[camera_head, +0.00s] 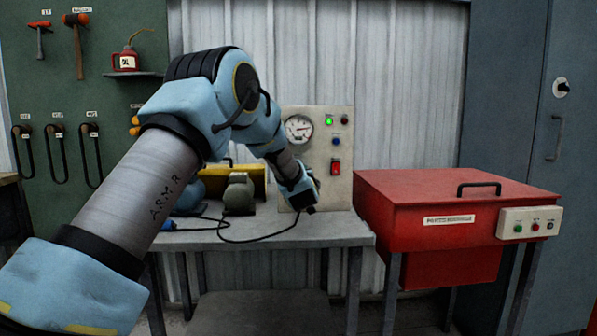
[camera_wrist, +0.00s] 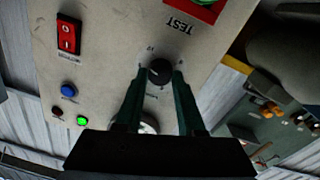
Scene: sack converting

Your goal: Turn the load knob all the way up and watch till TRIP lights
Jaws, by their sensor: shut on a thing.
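The black load knob (camera_wrist: 159,72) sits on the beige test panel (camera_wrist: 110,40), upside down in the wrist view. My gripper (camera_wrist: 159,76) has its two dark green fingers closed on either side of the knob. In the head view my gripper (camera_head: 308,204) is at the lower part of the panel (camera_head: 343,195) and hides the knob. A green lamp (camera_head: 329,120) is lit. The red lamp (camera_head: 345,121) beside it looks dark; the lamp labels are too small to read. The dial gauge (camera_head: 299,128) is on the panel's upper left.
A blue button (camera_head: 337,141) and a red rocker switch (camera_head: 336,168) are on the panel. A motor (camera_head: 239,193) and cable stand left on the bench (camera_head: 340,233). A red lidded box (camera_head: 430,217) stands to the right.

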